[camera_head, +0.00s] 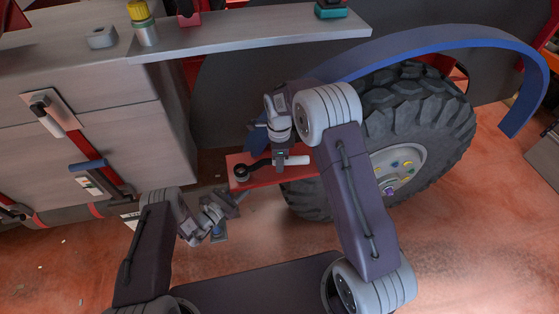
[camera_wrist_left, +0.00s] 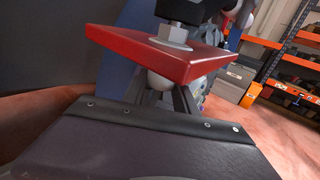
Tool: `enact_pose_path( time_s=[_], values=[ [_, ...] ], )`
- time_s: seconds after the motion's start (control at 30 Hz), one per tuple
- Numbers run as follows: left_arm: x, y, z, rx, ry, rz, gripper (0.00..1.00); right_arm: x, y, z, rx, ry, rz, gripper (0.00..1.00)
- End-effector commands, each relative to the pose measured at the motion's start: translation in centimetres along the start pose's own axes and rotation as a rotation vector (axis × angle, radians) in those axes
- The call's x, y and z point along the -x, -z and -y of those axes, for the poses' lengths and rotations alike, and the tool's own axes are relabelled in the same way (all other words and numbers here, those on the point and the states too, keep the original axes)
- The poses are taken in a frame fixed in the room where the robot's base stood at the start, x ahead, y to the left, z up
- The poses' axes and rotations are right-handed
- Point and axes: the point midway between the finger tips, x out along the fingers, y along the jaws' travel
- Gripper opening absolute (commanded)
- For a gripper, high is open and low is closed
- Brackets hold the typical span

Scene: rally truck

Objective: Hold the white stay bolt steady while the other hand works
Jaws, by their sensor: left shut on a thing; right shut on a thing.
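A red plate (camera_head: 300,172) juts out beside the truck's wheel; the left wrist view shows it from close below (camera_wrist_left: 130,48). The white stay bolt (camera_wrist_left: 160,80) shows as a rounded white end under the plate, with a grey nut and washer (camera_wrist_left: 174,40) on top. My left gripper (camera_wrist_left: 165,94) is shut on that white end from below; in the head view it is mostly hidden by the plate. My right gripper (camera_head: 279,165) is shut on the handle of a black ratchet wrench (camera_head: 256,166) with a white grip. The wrench's round head sits over the plate's left end.
The large tyre (camera_head: 420,105) and blue fender (camera_head: 440,40) stand just right of the plate. Grey truck boxes (camera_head: 110,95) fill the left. Open floor (camera_head: 470,230) lies at the right.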

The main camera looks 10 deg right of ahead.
Motion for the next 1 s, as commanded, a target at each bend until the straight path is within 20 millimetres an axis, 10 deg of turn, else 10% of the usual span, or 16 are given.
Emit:
enact_pose_path(
  time_s=[1.0],
  values=[
    [0.0,-0.2,-0.1,-0.002,-0.002,0.004,0.00,-2.0,0.0,0.0,0.000,0.000,0.000,0.00]
  ],
)
